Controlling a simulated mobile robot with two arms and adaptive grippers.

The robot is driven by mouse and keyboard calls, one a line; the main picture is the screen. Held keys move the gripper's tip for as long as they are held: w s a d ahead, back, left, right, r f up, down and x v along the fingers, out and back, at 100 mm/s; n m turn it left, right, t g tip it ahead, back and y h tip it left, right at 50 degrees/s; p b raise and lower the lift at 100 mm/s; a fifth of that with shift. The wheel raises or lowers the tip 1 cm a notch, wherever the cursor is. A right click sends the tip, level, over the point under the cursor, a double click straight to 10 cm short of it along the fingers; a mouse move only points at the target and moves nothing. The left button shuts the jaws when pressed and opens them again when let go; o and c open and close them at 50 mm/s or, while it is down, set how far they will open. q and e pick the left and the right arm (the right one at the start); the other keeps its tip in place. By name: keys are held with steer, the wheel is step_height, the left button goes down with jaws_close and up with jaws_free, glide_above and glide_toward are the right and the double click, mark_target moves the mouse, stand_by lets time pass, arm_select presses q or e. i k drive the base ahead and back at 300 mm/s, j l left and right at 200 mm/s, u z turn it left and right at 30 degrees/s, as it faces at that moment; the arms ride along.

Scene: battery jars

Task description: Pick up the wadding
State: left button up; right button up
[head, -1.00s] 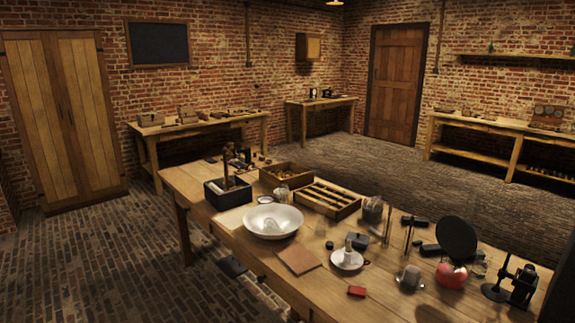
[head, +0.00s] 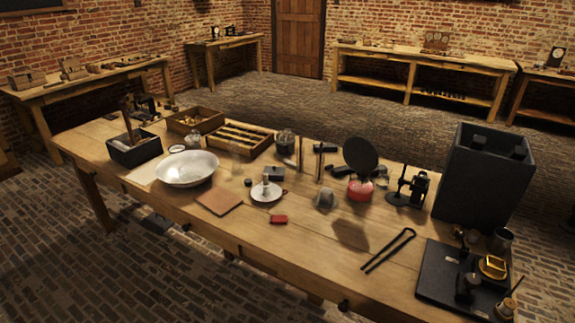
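No thing in the head view can be named as the wadding with certainty. A small grey, soft-looking lump (head: 326,197) sits on the wooden workbench (head: 300,243), right of the white saucer (head: 266,197); it may be the wadding, but it is too small to tell. A pale upright thing (head: 266,181) stands on the saucer, and its kind is unclear. Neither of my grippers is in view.
A white bowl (head: 187,171) and brown pad (head: 219,202) lie left, a small red box (head: 279,219) in front. Black tongs (head: 388,251), a tall black box (head: 479,185) and a cluttered dark board (head: 441,278) stand right. The front middle of the bench is fairly clear.

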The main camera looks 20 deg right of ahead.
mark_target(326, 196)
steer(key=i+z, duration=0.45)
steer(key=i, duration=0.4)
